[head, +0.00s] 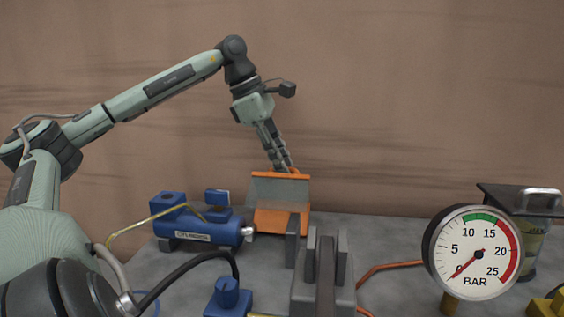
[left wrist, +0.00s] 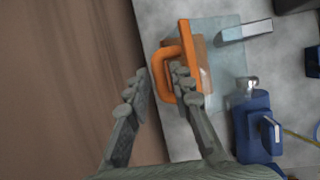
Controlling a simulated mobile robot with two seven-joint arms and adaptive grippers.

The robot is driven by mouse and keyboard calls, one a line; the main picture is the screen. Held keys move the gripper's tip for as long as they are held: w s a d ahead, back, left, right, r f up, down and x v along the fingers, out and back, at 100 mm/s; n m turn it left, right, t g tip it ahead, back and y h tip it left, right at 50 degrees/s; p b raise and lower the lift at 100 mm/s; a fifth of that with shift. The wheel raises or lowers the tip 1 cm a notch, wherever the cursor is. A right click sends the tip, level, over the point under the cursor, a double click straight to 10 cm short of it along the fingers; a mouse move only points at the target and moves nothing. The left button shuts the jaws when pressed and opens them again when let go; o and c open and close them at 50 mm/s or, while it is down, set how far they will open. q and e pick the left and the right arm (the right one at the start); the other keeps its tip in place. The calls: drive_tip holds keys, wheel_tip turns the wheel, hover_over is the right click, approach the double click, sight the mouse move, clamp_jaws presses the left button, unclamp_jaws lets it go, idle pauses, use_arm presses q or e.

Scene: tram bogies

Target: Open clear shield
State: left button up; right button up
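The clear shield (head: 280,190) is a see-through panel with an orange top edge, in front of an orange part (head: 272,220) at the back of the table. In the left wrist view the shield (left wrist: 226,62) shows as a pale clear sheet, with its orange loop handle (left wrist: 187,57) at its left. My left gripper (head: 284,168) reaches down to the handle from above. In the left wrist view it (left wrist: 159,80) is open, one finger on each side of the handle's outer bar. The right finger overlaps the loop opening; contact is unclear. My right gripper is out of view.
A blue compressor-like unit (head: 205,229) stands left of the shield. Grey upright blocks (head: 324,285) stand in front. A pressure gauge (head: 473,253) and a dark-topped canister (head: 528,240) with a handle are at the right. A wall rises behind; the air above the table is free.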

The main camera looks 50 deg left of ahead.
use_arm(q)
drive_tip(key=v, duration=1.1)
drive_tip(key=shift+r, duration=0.25)
drive_tip(key=shift+s+a, duration=0.1)
drive_tip(key=shift+s, duration=0.05)
